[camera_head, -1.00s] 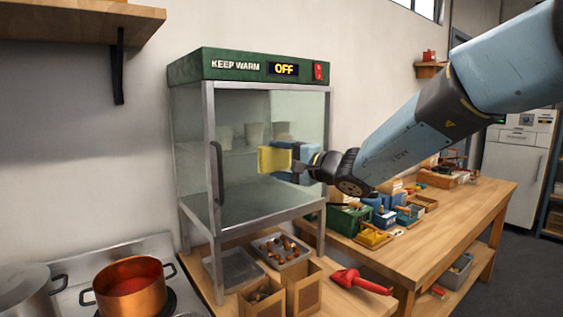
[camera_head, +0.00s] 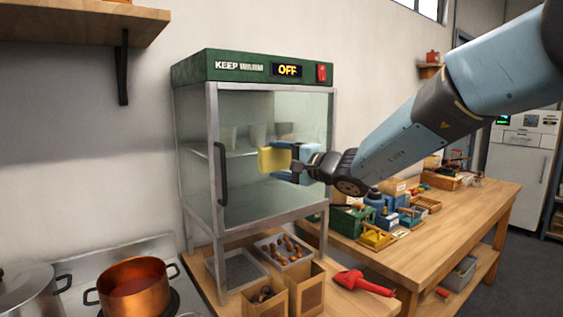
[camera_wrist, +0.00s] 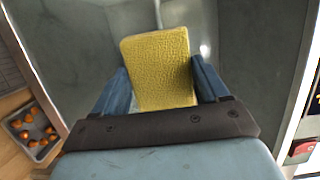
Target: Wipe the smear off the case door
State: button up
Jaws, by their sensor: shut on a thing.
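The warming case (camera_head: 205,68) stands on the wooden counter, with a green top marked KEEP WARM and a display reading OFF. Its glass door (camera_head: 240,190) is shut, with a dark handle (camera_head: 221,174) on the left side. My gripper (camera_head: 283,161) is shut on a yellow sponge (camera_head: 270,160), held in front of the door glass. In the wrist view the sponge (camera_wrist: 160,70) sits between the two blue fingers. I cannot tell whether it touches the glass. No smear can be made out; the sponge and gripper hide part of the door.
Below the case are a metal tray of chestnuts (camera_head: 305,256), an empty grey tray (camera_head: 211,262) and open paper bags (camera_head: 311,299). A red tool (camera_head: 362,282) lies to the right. A copper pot (camera_head: 136,291) stands on the stove at left.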

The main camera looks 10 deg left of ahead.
jog(key=w+d, duration=0.7)
jog(key=w, duration=0.2)
jog(key=shift+d, duration=0.3)
dwell(1.1)
jog(key=shift+s+a, duration=1.3)
jog(key=shift+s, duration=0.25)
jog(key=shift+s+a, duration=0.1)
